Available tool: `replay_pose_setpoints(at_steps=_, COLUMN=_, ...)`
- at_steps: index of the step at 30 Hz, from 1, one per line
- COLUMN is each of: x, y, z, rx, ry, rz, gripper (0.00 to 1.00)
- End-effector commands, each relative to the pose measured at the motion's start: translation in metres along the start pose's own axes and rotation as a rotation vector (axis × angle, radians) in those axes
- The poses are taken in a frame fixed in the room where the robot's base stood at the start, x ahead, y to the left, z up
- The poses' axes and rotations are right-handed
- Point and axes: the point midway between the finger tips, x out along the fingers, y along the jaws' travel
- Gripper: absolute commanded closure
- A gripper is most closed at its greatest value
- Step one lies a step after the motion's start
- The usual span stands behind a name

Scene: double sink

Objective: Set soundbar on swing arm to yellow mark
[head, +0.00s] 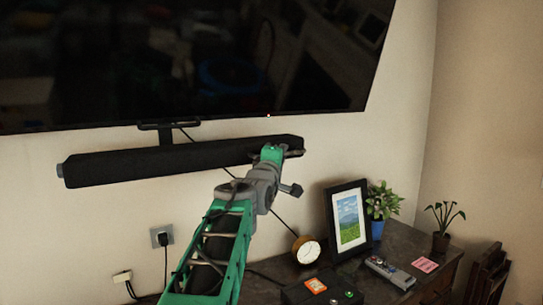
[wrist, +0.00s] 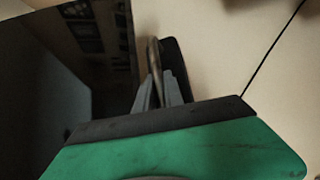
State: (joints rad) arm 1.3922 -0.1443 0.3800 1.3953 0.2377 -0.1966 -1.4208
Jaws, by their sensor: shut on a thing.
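The soundbar (head: 150,163) is a long black bar under the wall screen, held on a dark bracket, the swing arm (head: 165,130). It slants slightly, its right end higher in the picture. My gripper (head: 291,153) is at the soundbar's right end, shut on it. In the wrist view my gripper's grey fingers (wrist: 160,88) close around a thin brownish edge, with the soundbar's dark end (wrist: 176,62) just behind. My gripper's green body hides part of the contact. I see no yellow mark in either view.
The large black screen (head: 200,60) hangs just above. A dark cabinet (head: 435,262) below right bears a picture frame (head: 348,220), a clock (head: 306,249), plants and a control box (head: 390,272). A wall outlet (head: 161,237) and cables are below the soundbar.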

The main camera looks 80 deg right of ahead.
Motion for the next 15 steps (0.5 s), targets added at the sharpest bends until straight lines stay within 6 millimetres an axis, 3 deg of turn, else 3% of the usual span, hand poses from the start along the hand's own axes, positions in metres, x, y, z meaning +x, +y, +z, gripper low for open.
replay_pose_setpoints(at_steps=7, x=0.0, y=-0.0037, z=0.0032, rx=-0.002, ry=-0.006, rz=-0.007, gripper=1.0)
replay_pose_setpoints(at_steps=8, x=0.0, y=-0.0039, z=0.0032, rx=-0.002, ry=-0.006, rz=-0.008, gripper=0.85)
replay_pose_setpoints(at_steps=15, x=-0.0003, y=-0.0035, z=0.002, rx=-0.001, ry=-0.004, rz=-0.007, gripper=0.66)
